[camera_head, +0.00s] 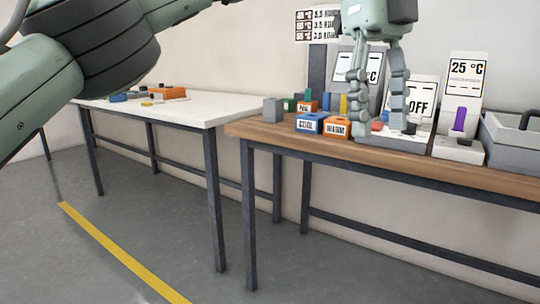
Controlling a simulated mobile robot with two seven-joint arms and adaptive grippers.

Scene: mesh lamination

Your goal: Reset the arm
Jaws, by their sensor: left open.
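My left arm comes in from the upper left, large and close to the camera. My left gripper (378,98) hangs at the upper right, pointing down over the wooden table (265,132). Its two fingers are apart with nothing seen between them. The fingertips are in front of the small items on the table; I cannot tell whether they touch anything. My right gripper is not in view.
On the wooden table are a blue box (309,123), an orange box (337,126), a 25 °C display (465,82), an OFF panel (424,100) and a grey bin (512,140). A white table (215,108) stands left. Open floor (110,215) lies in front.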

